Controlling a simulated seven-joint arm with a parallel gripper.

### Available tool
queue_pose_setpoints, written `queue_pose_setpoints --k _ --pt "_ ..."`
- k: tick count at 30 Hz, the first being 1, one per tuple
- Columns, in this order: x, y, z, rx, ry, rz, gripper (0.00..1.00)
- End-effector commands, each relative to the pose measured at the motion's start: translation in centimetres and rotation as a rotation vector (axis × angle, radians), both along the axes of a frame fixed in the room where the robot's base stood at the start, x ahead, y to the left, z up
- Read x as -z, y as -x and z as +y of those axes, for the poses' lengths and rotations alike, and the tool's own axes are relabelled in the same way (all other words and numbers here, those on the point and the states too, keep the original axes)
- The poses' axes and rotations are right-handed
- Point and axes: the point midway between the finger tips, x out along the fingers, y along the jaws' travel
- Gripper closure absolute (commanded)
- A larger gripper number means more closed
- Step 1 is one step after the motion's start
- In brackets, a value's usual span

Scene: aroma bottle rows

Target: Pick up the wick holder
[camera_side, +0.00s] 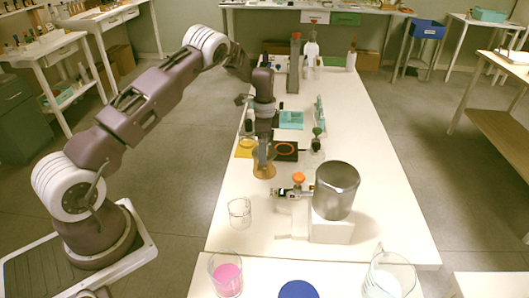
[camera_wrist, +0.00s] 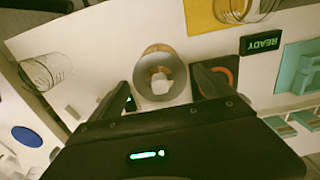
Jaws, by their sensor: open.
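A round, grey-rimmed piece with a tan body, which I take to be the wick holder (camera_wrist: 160,80), is between the two fingers of my gripper (camera_wrist: 165,92) in the wrist view. In the side view its tan lower part (camera_side: 264,171) stands on the white table, right under and partly behind my gripper (camera_side: 263,153). The gripper points down and is open, with a finger on either side of the piece. I cannot tell whether either finger touches it.
A black pad with an orange ring (camera_side: 286,151) lies just right, and a yellow mat (camera_side: 245,148) lies behind. A glass beaker (camera_side: 240,212) stands in front. A metal pot (camera_side: 337,190) on a white block and an orange-knobbed valve (camera_side: 298,179) are to the front right.

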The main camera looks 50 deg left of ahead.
Motion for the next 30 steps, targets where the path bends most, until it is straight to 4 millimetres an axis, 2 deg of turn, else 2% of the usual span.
queue_pose_setpoints --k 2,10,16,18,27,30 --pt "0.0 0.0 0.0 0.000 0.000 0.000 0.09" --pt "-0.1 0.0 0.0 0.000 0.000 0.000 0.62" --pt "-0.1 0.0 0.0 0.000 0.000 0.000 0.64" --pt "-0.7 -0.1 0.0 0.000 -0.001 -0.002 0.64" --pt "-7.9 -0.1 0.0 -0.001 0.000 -0.004 0.64" --pt "-9.5 0.1 -0.2 -0.001 0.000 -0.001 0.64"
